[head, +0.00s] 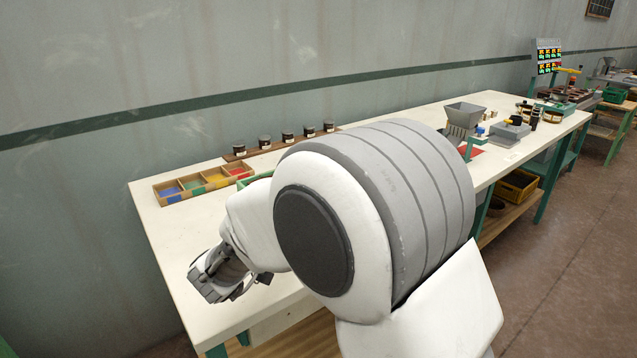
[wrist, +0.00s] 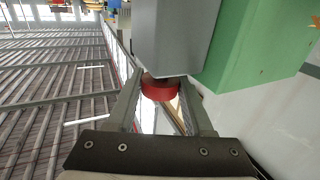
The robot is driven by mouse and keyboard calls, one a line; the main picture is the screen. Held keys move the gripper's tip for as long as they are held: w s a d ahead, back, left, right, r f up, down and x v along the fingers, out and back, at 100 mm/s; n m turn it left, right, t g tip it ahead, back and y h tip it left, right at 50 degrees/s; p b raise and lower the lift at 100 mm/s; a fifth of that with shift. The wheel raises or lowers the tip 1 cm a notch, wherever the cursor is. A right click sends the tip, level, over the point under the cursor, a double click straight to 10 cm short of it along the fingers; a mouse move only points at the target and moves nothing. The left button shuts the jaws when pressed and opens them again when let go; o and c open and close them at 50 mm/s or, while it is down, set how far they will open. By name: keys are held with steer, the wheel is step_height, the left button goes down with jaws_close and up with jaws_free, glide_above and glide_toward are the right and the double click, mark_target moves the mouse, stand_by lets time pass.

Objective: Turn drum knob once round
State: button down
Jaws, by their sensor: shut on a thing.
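A round red knob (wrist: 160,88) shows in the wrist view, just below the end of a grey block-like housing (wrist: 175,38). A green panel (wrist: 252,45) stands beside the housing. My gripper (wrist: 161,98) has one finger on each side of the knob and is shut on it. How far the knob has turned cannot be told. In the head view my arm covers much of the table's near middle, and I cannot make out the knob there. A sliver of green (head: 254,180) shows behind the arm.
A wooden tray (head: 172,200) with blue, green, yellow and red compartments lies on the long white table (head: 150,222). Several dark jars (head: 265,142) stand on a strip along the back. A grey hopper (head: 465,113) and other equipment stand farther right.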

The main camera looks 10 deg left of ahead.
steer(key=m+g+h+p, duration=0.1)
steer(key=m+h, duration=0.1)
steer(key=m+g+h+p, duration=0.1)
steer(key=h+p, duration=0.1)
steer(key=h, duration=0.1)
steer(key=shift+r+m+g, duration=0.15)
steer(key=shift+m+g, duration=0.15)
steer(key=shift+m, duration=0.1)
steer(key=shift+m+g+h+p, duration=1.15)
steer(key=shift+m+g+h, duration=0.4)
steer(key=shift+h, duration=0.35)
steer(key=shift+w, duration=0.1)
steer(key=shift+c, duration=1.5)
jaws_free()
steer(key=p+v, duration=0.1)
steer(key=v, duration=1.6)
steer(key=shift+a+p, duration=0.3)
steer(key=shift+p, duration=0.1)
